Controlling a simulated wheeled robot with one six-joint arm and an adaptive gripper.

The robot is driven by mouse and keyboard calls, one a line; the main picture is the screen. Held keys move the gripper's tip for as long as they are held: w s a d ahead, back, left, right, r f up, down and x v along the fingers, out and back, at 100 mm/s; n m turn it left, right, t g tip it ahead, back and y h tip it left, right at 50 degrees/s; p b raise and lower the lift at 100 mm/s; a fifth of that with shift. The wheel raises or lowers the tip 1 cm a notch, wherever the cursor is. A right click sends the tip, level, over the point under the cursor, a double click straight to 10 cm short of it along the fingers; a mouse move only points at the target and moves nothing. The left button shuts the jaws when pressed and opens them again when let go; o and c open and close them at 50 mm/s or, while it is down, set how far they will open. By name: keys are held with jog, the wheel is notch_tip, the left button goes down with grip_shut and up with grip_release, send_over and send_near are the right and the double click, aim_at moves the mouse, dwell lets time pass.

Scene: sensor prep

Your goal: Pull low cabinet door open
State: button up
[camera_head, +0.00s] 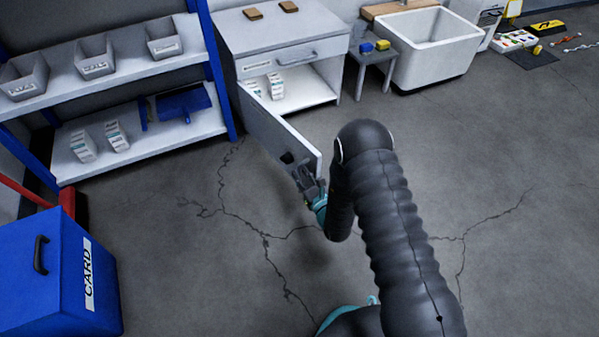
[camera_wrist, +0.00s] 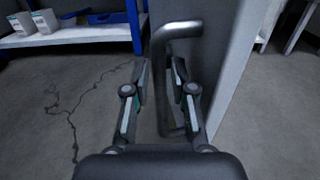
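The low cabinet (camera_head: 283,49) is a white unit with a drawer above an open lower compartment. Its white door (camera_head: 268,124) is swung wide out from the left side toward me. A grey bar handle (camera_wrist: 160,85) stands upright on the door, which also shows in the wrist view (camera_wrist: 222,70). My gripper (camera_head: 308,183) is at the door's free end, beside the handle. The exact contact is partly hidden.
A blue-framed shelf (camera_head: 150,60) with bins stands left of the cabinet. A small grey stool (camera_head: 377,57) and a white sink (camera_head: 437,40) stand to its right. A blue CARD box (camera_head: 50,275) is at lower left. The cracked floor around the door is clear.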

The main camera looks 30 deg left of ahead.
jog(key=v, duration=1.1)
jog(key=shift+c, duration=0.3)
